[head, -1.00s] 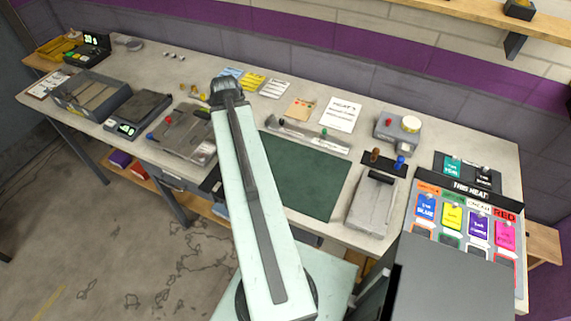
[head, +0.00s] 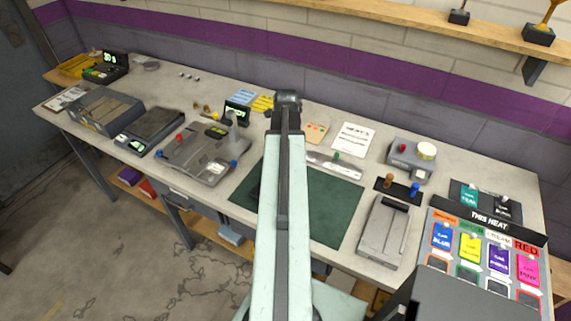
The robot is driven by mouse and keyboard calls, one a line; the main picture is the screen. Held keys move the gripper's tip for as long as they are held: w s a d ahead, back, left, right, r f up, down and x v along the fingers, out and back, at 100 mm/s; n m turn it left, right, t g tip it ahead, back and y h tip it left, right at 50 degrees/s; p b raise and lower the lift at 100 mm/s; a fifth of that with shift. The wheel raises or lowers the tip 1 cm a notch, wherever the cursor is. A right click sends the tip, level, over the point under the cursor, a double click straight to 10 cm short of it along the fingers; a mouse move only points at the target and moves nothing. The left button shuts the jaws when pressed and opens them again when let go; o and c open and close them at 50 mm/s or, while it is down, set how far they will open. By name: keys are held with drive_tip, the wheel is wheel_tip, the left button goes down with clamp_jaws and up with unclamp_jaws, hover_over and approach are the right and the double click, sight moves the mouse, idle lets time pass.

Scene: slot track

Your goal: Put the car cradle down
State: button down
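My arm reaches out over the green mat (head: 335,205), its elbow above the mat's far edge. The arm hides my gripper and anything it may hold. A dark sliver (head: 256,190) shows just left of the arm over the mat; I cannot tell whether it is gripper, held thing or shadow. I cannot make out the car cradle for certain. A grey flat fixture (head: 200,165) with red and blue knobs lies left of the mat. A grey block with a dark bar (head: 384,236) stands right of the mat.
A scale (head: 150,130) and grey tray (head: 78,108) stand at the left. A grey box with a yellow-white button (head: 405,162) and the heat board (head: 485,235) are at the right. A long grey rail (head: 345,168) borders the mat's back. The mat's visible right part is bare.

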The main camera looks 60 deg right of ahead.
drive_tip(key=shift+f, duration=0.85)
drive_tip(key=shift+r, duration=0.25)
drive_tip(key=shift+f, duration=0.25)
drive_tip(key=c, duration=1.3)
unclamp_jaws()
drive_tip(key=shift+r, duration=0.1)
drive_tip(key=shift+c, duration=0.2)
wheel_tip(320, 180, up, 12)
drive_tip(key=p, duration=1.2)
drive_tip(key=shift+r, duration=0.15)
